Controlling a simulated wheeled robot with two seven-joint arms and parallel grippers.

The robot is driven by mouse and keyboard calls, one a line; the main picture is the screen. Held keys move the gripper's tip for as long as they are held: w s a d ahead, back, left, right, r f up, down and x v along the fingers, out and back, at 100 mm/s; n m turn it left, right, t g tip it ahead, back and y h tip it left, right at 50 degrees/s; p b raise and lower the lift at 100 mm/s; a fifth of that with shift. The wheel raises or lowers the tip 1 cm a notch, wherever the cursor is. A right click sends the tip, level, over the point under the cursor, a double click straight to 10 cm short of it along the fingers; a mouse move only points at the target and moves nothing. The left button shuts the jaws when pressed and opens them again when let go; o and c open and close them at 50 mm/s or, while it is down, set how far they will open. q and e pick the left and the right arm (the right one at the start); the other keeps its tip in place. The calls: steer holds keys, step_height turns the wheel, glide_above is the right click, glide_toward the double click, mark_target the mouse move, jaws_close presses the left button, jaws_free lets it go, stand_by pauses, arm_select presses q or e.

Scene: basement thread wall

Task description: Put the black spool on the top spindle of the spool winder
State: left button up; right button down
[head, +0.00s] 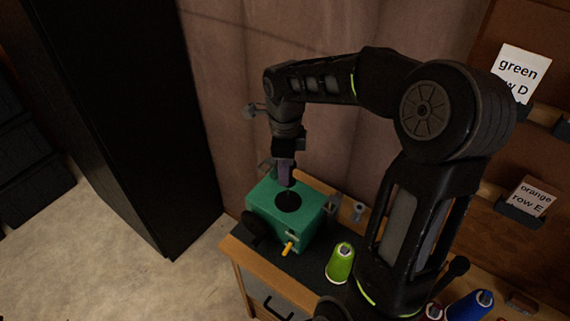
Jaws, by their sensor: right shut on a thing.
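The spool winder (262,205) is a green box on a dark-topped bench, with a dark wheel on its left side and a yellow handle at its front. My right gripper (286,180) points down over the winder's top and is shut. The black spool (288,196) shows as a dark shape at the fingertips, over a round black patch on the winder's top. Spool and patch blend together, so I cannot tell whether the spool is around the top spindle. The spindle is hidden. My left gripper is out of view.
A lime green spool (340,262) stands on the bench right of the winder. Labelled racks, "green row D" (520,70) and "orange row E" (530,197), are on the right wall. A tall black cabinet (120,110) stands left.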

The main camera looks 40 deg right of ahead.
step_height(320, 180, down, 6)
steer(key=shift+r+b, duration=0.15)
steer(key=shift+b, duration=1.05)
steer(key=shift+f+b, duration=0.55)
steer(key=shift+b, duration=0.05)
steer(key=shift+f+b, duration=0.2)
steer(key=shift+b, duration=0.2)
steer(key=shift+f, duration=0.15)
steer(key=c, duration=1)
jaws_free()
